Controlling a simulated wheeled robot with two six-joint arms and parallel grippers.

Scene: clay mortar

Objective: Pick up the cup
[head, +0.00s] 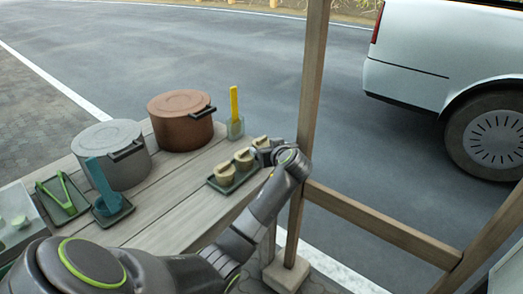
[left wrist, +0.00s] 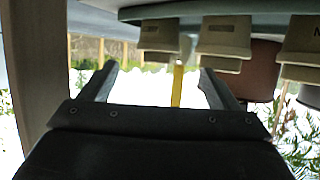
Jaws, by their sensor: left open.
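Three beige cups stand in a row on a dark green tray (head: 230,188) at the table's right edge: a near cup (head: 224,173), a middle cup (head: 243,159) and a far cup (head: 261,142). My left gripper (head: 264,155) is beside the far cup, and its fingertips are hard to make out in the head view. The left wrist view is upside down. There my left gripper (left wrist: 158,70) is open and empty, with one cup (left wrist: 163,38) in front of the gap between its fingers. The other cups (left wrist: 224,40) show to the right. My right gripper is not in view.
A wooden post (head: 308,90) stands close by my left gripper, with a rail to its right. A grey pot (head: 118,165), a brown pot (head: 180,125), a yellow-handled utensil in a holder (head: 235,118) and a blue ladle (head: 102,185) stand on the table (head: 165,205).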

